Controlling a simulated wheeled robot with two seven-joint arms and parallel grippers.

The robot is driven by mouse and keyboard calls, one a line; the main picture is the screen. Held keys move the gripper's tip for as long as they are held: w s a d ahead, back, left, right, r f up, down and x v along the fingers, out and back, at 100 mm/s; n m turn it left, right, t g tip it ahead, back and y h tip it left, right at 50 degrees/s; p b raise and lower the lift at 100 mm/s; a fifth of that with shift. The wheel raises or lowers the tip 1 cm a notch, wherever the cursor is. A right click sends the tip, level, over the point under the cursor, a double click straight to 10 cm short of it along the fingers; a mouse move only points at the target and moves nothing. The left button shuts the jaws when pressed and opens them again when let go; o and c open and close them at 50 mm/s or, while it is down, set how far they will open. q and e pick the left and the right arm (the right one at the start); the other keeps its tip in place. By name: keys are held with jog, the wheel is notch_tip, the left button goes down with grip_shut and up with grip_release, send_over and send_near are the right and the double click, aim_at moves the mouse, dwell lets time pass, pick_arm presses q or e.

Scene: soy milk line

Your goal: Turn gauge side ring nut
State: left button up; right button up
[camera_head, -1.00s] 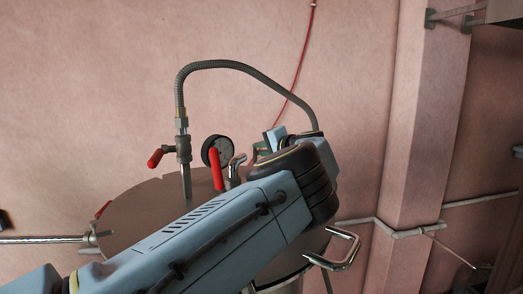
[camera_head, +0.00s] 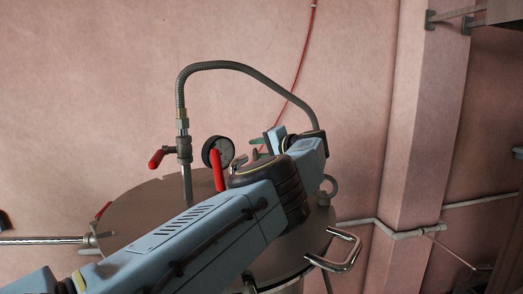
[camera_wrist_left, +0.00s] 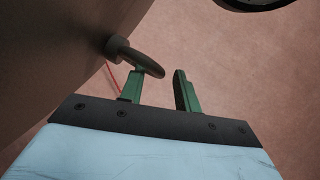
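In the left wrist view, a dark metal ring nut (camera_wrist_left: 140,58) stands out from the brown-grey lid and shows nearly edge-on. My left gripper (camera_wrist_left: 157,84) has its two green fingers apart. The ring's edge overlaps the tip of the left finger in the picture; I cannot tell whether they touch. Nothing is clamped between the fingers. In the head view, my left gripper (camera_head: 262,148) is behind my own arm, right of the round pressure gauge (camera_head: 218,151), and the ring nut beside it cannot be made out. My right gripper is not in view.
The round tank lid (camera_head: 140,205) carries a red-handled valve (camera_head: 157,158), a second red lever (camera_head: 219,179) and a braided hose (camera_head: 240,66) arching over my gripper. Another ring nut (camera_head: 329,186) and a bent metal handle (camera_head: 345,250) are at the right. A dark round rim (camera_wrist_left: 255,3) is at the wrist view's top.

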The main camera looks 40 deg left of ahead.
pick_arm(q)
jog(key=shift+w+f, duration=0.1)
jog(key=shift+d, duration=0.45)
jog(key=b+v, duration=0.2)
jog(key=v, duration=1)
jog(key=shift+d, duration=0.25)
